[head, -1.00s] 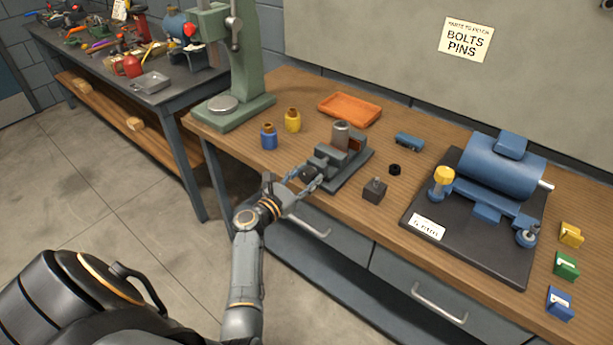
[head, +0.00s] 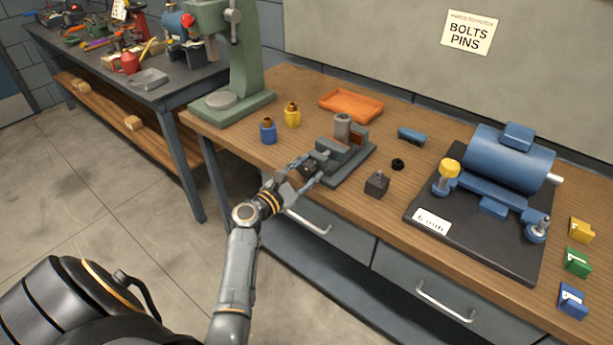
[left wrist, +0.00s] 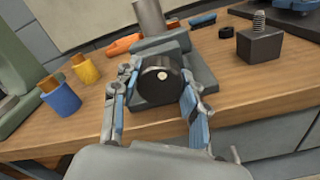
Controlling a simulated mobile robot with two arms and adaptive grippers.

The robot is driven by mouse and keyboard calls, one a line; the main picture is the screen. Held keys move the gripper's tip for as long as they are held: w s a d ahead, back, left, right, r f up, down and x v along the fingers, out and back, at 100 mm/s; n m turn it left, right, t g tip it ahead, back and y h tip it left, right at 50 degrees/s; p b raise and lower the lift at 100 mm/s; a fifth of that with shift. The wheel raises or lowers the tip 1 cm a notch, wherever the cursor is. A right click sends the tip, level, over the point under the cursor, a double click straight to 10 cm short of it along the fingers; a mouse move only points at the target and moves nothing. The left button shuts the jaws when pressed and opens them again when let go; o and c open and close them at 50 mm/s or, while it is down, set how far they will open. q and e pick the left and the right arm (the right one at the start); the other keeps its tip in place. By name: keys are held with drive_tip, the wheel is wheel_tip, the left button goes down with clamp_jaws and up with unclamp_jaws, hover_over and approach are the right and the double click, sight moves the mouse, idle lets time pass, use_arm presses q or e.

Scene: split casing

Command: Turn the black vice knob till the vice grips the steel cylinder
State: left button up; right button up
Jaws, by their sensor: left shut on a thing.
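The grey vice (head: 352,170) stands near the bench's front edge. Its black knob (head: 309,171) faces me and shows large, with a pale centre dot, in the left wrist view (left wrist: 153,90). My left gripper (head: 304,172) is shut on the knob, one finger at each side. The steel cylinder (head: 342,127) stands upright at the vice jaws, beside a reddish-brown part; its top part also shows in the left wrist view (left wrist: 148,15). The front jaw hides its lower part, so I cannot tell whether both jaws touch it. My right gripper is not in view.
Blue (head: 268,132) and yellow (head: 292,116) pots stand left of the vice, an orange tray (head: 350,105) behind. A dark block (head: 376,184), a black ring (head: 397,164) and a blue motor (head: 505,165) are to the right. A green press (head: 235,60) stands far left.

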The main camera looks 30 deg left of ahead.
use_arm(q)
drive_tip(key=m+b, duration=0.1)
drive_tip(key=m, duration=0.1)
drive_tip(key=m+b, duration=0.1)
drive_tip(key=shift+f+m+b, duration=0.2)
drive_tip(key=shift+m+b, duration=0.1)
drive_tip(key=shift+m, duration=0.1)
drive_tip(key=m+b, duration=0.2)
drive_tip(key=m, duration=0.1)
drive_tip(key=shift+m, duration=0.3)
drive_tip(key=m+b, duration=0.2)
drive_tip(key=m, duration=0.1)
drive_tip(key=shift+m, duration=0.3)
drive_tip(key=m+b, duration=0.1)
drive_tip(key=m, duration=0.2)
drive_tip(key=shift+m, duration=0.3)
drive_tip(key=m, duration=0.2)
drive_tip(key=shift+r+m, duration=0.15)
drive_tip(key=shift+m, duration=0.25)
drive_tip(key=m, duration=0.2)
drive_tip(key=shift+m, duration=0.3)
drive_tip(key=m, duration=0.3)
drive_tip(key=shift+m+p, duration=0.3)
drive_tip(key=shift+p, duration=0.1)
drive_tip(key=shift+m+p, duration=0.65)
drive_tip(key=shift+m, duration=1.15)
